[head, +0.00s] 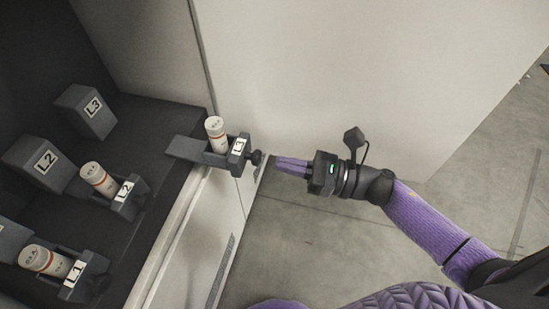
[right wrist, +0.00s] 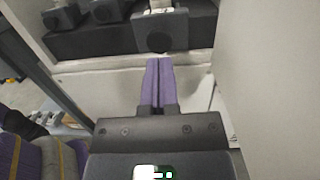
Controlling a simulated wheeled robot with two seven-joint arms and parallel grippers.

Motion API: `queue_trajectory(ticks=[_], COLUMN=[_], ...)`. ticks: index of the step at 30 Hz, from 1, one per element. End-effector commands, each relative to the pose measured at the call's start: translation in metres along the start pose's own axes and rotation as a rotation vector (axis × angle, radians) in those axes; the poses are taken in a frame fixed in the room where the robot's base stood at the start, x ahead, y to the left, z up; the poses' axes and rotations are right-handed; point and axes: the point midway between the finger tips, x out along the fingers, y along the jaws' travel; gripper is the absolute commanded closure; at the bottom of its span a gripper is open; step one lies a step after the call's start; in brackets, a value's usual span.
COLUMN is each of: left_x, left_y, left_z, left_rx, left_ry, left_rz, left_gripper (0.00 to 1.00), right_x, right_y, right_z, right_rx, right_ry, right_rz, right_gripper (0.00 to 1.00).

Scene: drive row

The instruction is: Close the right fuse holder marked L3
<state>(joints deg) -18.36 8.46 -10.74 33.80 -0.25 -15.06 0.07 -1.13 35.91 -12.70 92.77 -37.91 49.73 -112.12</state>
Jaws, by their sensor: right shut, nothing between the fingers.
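The right fuse holder marked L3 (head: 239,147) is pulled out to the right on its flat dark slide. It carries a white fuse (head: 215,128) standing up in it and has a round dark knob (head: 256,157) on its front. In the right wrist view its dark front (right wrist: 162,34) is straight ahead of the fingertips. My right gripper (head: 278,162) is shut and empty, its purple fingers pointing at the knob from the right with a small gap in the head view. The fingers also show in the right wrist view (right wrist: 160,62). My left gripper is not in view.
Holders marked L2 (head: 124,191) and L1 (head: 75,274) hold tilted fuses nearer the left. Dark blocks labelled L3 (head: 96,106) and L2 (head: 45,161) stand behind them. A pale panel (head: 320,70) rises behind my gripper. Floor below my arm is clear.

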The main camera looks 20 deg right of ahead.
Motion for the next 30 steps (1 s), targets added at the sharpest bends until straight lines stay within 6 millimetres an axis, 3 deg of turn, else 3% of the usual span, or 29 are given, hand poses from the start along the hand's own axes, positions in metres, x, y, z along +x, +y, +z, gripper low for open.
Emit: queue_trajectory(ticks=[6,22,30], left_x=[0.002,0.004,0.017], left_y=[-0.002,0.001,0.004], left_z=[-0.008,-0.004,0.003], left_rx=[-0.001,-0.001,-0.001], left_ry=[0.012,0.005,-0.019], left_rz=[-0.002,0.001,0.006], left_gripper=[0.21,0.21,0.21], right_x=[0.023,0.033,0.079], right_y=[0.000,-0.001,-0.003], right_z=[0.000,-0.001,-0.007], right_rx=[0.001,0.002,0.001], right_ry=[-0.001,-0.002,-0.005], right_rz=[0.000,-0.001,0.001], right_gripper=[1.00,1.00,1.00])
